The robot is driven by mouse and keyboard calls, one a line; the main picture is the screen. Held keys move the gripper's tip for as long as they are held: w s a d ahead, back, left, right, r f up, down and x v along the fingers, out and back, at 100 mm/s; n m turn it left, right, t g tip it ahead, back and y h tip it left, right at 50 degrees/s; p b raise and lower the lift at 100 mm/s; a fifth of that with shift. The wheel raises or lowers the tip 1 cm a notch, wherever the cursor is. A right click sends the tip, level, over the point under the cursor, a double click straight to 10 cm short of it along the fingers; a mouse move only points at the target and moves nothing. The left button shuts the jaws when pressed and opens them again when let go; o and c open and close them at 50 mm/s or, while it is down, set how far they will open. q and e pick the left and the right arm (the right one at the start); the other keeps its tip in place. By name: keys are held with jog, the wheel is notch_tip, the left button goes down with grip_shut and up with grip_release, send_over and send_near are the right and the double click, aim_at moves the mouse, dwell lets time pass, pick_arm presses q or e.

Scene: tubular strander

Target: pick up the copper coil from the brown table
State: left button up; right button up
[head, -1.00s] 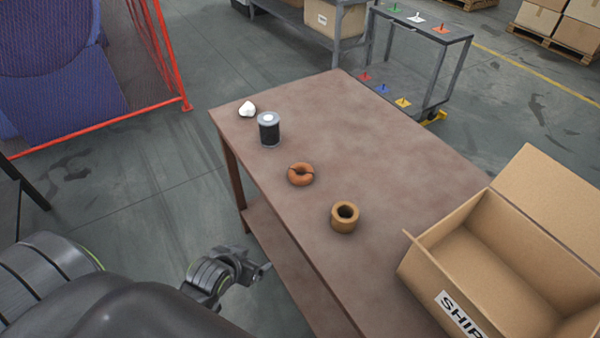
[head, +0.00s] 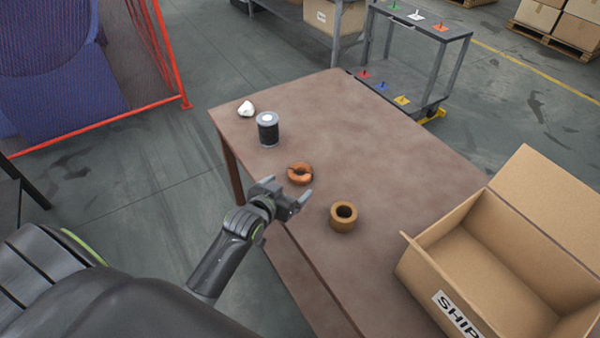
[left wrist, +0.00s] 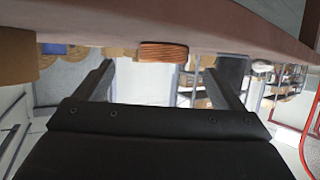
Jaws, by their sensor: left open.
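The copper coil (head: 300,174) is a small orange-brown ring lying on the brown table (head: 360,130), near its left edge. In the left wrist view the coil (left wrist: 163,52) shows edge-on against the table, which appears upside down along the top (left wrist: 150,22). My left gripper (head: 287,198) is open and empty at the table's left edge, just short of the coil. In the left wrist view its two fingers (left wrist: 165,88) are spread, with the coil ahead between their lines and apart from them. My right gripper is not in view.
A tan ring-shaped spool (head: 343,217) stands right of the coil. A black spool (head: 268,130) and a white lump (head: 246,108) are farther back. An open cardboard box (head: 490,270) is at the right. The table's far middle is clear. A grey cart (head: 415,70) stands behind.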

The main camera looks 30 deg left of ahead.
aim_at(296, 176)
pick_arm(q)
jog(key=shift+x, duration=1.05)
jog(key=shift+w+a, duration=0.1)
jog(key=shift+w, duration=0.4)
jog(key=shift+p+x, duration=0.45)
jog(key=shift+x, duration=1.65)
jog(key=shift+a+r, duration=0.15)
jog(key=c, duration=1.2)
